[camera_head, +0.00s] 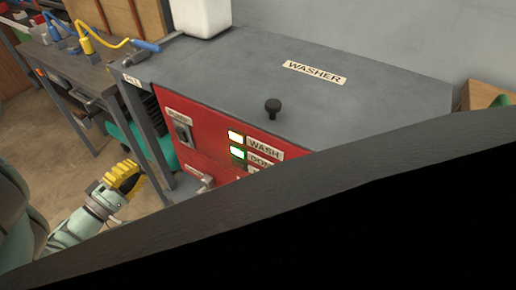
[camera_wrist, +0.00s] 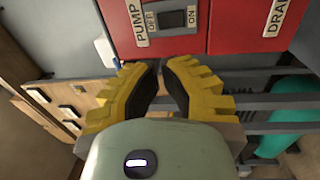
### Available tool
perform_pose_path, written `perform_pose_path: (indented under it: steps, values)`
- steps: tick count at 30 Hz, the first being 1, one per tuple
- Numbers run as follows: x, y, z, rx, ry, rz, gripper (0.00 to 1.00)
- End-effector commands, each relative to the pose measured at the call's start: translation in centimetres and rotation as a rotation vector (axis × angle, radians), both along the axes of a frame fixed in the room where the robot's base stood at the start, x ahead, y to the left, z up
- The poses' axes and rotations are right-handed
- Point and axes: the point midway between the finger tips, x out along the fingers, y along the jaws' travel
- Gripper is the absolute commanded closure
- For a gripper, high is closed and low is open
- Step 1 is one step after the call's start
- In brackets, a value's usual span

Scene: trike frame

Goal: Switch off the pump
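The pump switch (camera_head: 183,134) is a dark rocker in a grey frame on the red front of the washer (camera_head: 330,95), under a PUMP label (camera_head: 179,116). In the wrist view the switch (camera_wrist: 172,18) is at the top, with OFF on its left and ON on its right. I cannot tell which side is pressed in. My gripper (camera_head: 137,172), with yellow ribbed fingers, is in front of and below the panel, apart from the switch. In the wrist view my gripper (camera_wrist: 161,67) has its fingertips drawn together with nothing between them.
Lit WASH (camera_head: 236,136) and DONE (camera_head: 238,153) lamps are right of the switch. A DRAIN label (camera_wrist: 278,15) is to the right on the panel. Grey frame bars (camera_wrist: 265,101) and a teal object (camera_wrist: 285,125) lie below it. A workbench (camera_head: 70,65) stands left.

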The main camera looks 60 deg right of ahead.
Motion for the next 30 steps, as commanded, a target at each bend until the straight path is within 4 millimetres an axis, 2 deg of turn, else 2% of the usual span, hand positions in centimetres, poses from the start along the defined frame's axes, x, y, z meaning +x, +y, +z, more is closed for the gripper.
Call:
perform_pose_path:
  steps: [9,16,22,30]
  values:
    - [0.0,-6.7,0.8,-0.001,0.001,-0.012,1.00]
    - [0.0,-10.6,1.2,-0.003,0.000,-0.014,1.00]
    - [0.2,-12.2,1.4,0.001,-0.002,-0.009,1.00]
    - [0.2,-12.4,1.6,0.000,-0.002,-0.008,1.00]
